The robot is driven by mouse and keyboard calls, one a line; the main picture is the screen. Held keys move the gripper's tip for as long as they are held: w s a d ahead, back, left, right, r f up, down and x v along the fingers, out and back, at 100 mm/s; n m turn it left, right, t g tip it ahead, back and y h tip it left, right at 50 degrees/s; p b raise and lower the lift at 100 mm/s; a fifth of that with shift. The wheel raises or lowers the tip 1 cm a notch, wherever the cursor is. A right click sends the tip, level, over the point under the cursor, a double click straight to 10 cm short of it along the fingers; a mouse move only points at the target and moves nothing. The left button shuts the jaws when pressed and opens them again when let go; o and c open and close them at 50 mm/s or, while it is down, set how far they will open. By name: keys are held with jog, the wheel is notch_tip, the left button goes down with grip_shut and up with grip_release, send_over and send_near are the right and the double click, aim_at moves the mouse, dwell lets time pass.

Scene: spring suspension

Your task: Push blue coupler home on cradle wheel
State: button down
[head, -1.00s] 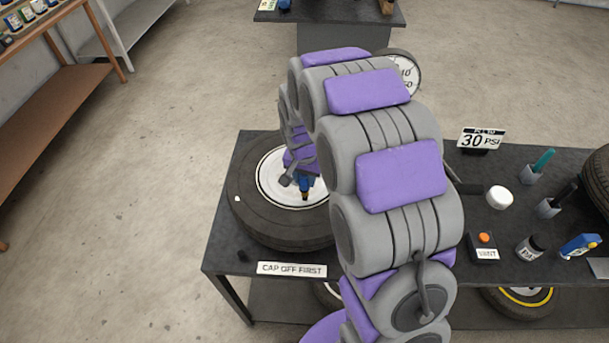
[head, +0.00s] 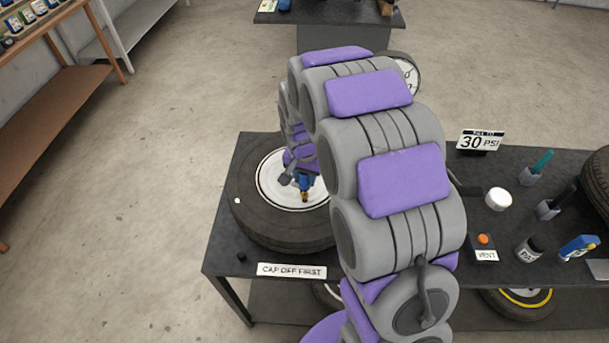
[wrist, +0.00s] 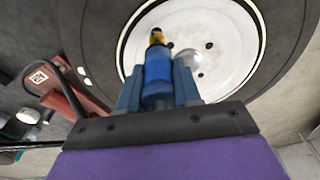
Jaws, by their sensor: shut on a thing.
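The wheel (head: 250,222), a black tyre with a white rim, lies flat on the left end of the dark table. It also shows in the wrist view, its white rim (wrist: 135,55) ahead of the jaws. My gripper (head: 302,178) is over the rim. In the wrist view its fingers (wrist: 158,85) are shut on the blue coupler (wrist: 158,72). The coupler's brass-yellow end (wrist: 157,37) points toward the rim. In the head view the coupler (head: 305,184) shows just below my gripper. I cannot tell whether its tip touches a valve stem.
A "CAP OFF FIRST" label (head: 292,270) and a small black cap (head: 242,257) are at the table's front left. Right of my arm are a "30 PSI" sign (head: 480,140), a vent button (head: 484,240), a white round piece (head: 498,199) and bottles.

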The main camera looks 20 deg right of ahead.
jog(key=shift+f+b, duration=0.3)
jog(key=shift+f, duration=1.1)
dwell(0.4)
jog(key=c, duration=0.7)
grip_release()
jog(key=shift+r, duration=0.1)
jog(key=shift+r+p, duration=1.1)
jog(key=shift+r, duration=2.3)
jog(key=shift+s, duration=0.15)
